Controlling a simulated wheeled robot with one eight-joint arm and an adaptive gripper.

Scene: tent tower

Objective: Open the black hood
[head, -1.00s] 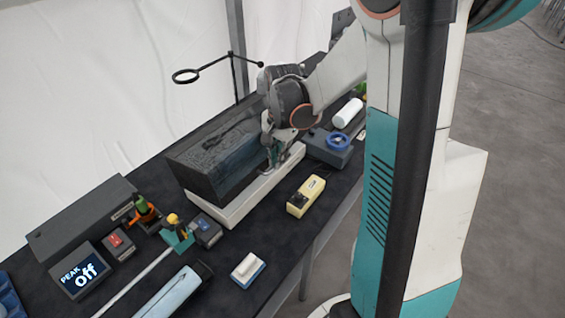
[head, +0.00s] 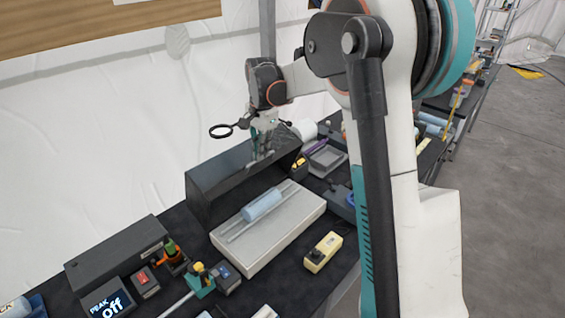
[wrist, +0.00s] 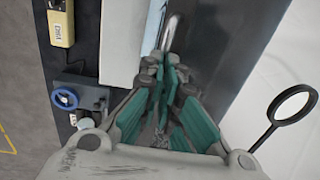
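The black hood (head: 205,190) stands swung up and back, its inside facing the front. It uncovers a pale base (head: 270,245) on which a light blue cylinder (head: 262,205) lies between two thin rods. My gripper (head: 262,152) is at the raised edge of the hood, at its metal handle. In the wrist view my gripper (wrist: 168,80) has its teal-padded fingers close together around the silver handle (wrist: 173,32). Part of the handle is hidden between the fingers. The hood's dark panel (wrist: 220,50) lies to the right of the handle there.
Small tools and a display reading "PEAK Off" (head: 107,303) crowd the left.

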